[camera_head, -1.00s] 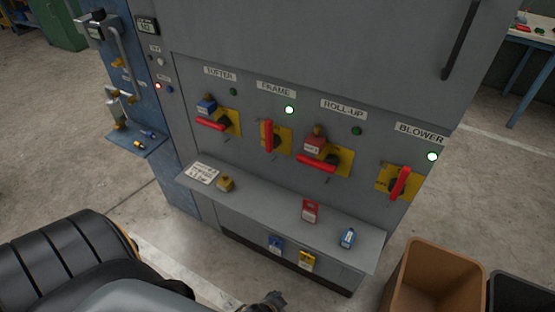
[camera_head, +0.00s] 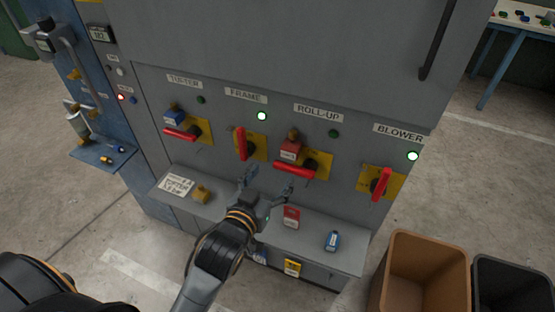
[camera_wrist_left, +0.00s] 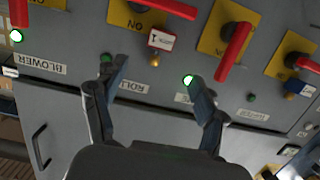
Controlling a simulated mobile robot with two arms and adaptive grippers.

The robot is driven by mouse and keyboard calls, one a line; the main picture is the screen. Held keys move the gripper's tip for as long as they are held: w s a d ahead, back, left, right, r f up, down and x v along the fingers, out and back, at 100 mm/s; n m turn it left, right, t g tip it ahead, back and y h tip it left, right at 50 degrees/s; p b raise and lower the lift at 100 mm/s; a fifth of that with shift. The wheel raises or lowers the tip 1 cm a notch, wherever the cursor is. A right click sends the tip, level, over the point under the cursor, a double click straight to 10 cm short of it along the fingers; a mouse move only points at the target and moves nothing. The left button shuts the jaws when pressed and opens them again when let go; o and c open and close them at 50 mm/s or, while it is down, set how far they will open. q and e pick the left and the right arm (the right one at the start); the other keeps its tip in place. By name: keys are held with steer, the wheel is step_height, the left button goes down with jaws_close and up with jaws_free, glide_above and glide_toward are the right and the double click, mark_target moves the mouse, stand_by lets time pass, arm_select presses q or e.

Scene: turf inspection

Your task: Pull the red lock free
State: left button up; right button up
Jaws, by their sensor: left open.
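A red lock (camera_head: 290,151) with a white label and a brass-coloured top sits at the ROLL-UP switch, just above its red handle (camera_head: 295,170) on a yellow plate. The lock also shows in the left wrist view (camera_wrist_left: 162,40), upside down, beyond and between my fingers. My left gripper (camera_head: 271,180) is open and empty, in front of the panel, below and left of the lock, not touching it. Its fingers spread apart in the wrist view (camera_wrist_left: 158,72). A second red lock (camera_head: 291,218) stands on the grey shelf. My right gripper is not seen.
A blue lock (camera_head: 173,117) is at the TUFTER switch. The FRAME handle (camera_head: 241,144) and BLOWER handle (camera_head: 381,184) stand upright beside lit green lamps. The shelf (camera_head: 265,216) juts out below, with a brass-coloured piece (camera_head: 202,194) and a blue lock (camera_head: 332,241). Brown bin (camera_head: 428,250) at right.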

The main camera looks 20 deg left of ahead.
mark_target(288, 152)
arm_select(q)
steer(key=w, duration=0.3)
steer(key=w+f+p, duration=0.1)
steer(key=w, duration=0.3)
steer(key=w+f, duration=0.1)
steer(key=w, duration=0.2)
steer(key=shift+w+d+p, duration=0.2)
steer(key=shift+w+p, duration=0.15)
steer(key=shift+p, duration=0.05)
steer(key=shift+w+f, duration=0.3)
steer(key=shift+w, duration=0.45)
steer(key=c, duration=1.4)
steer(key=o, duration=0.5)
steer(key=shift+s, duration=0.1)
steer(key=c, duration=0.3)
